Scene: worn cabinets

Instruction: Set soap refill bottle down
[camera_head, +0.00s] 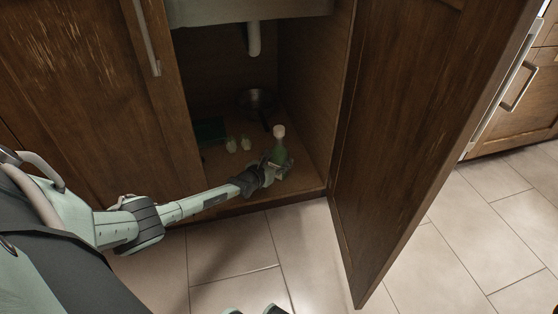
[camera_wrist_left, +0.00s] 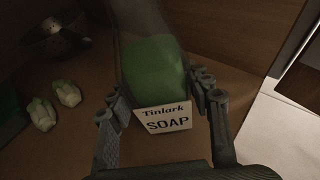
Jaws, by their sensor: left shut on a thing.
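The soap refill bottle (camera_head: 279,154) is clear with green liquid, a pale cap and a white label reading "Tinlark SOAP". It stands roughly upright just inside the front of the open cabinet, over the cabinet floor (camera_head: 303,180). In the left wrist view the bottle (camera_wrist_left: 155,75) fills the middle, its label (camera_wrist_left: 163,119) between the fingers. My left gripper (camera_head: 270,170) is shut on the bottle low down; its fingers (camera_wrist_left: 163,108) are on both sides. I cannot tell whether the bottle's base touches the cabinet floor. My right gripper is not in view.
Two small pale-green items (camera_head: 238,144) lie left of the bottle. A dark metal pan or strainer (camera_head: 256,99) sits further back, and a dark green object (camera_head: 210,130) is at the left. The open door (camera_head: 405,120) stands right. A drain pipe (camera_head: 253,40) hangs above.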

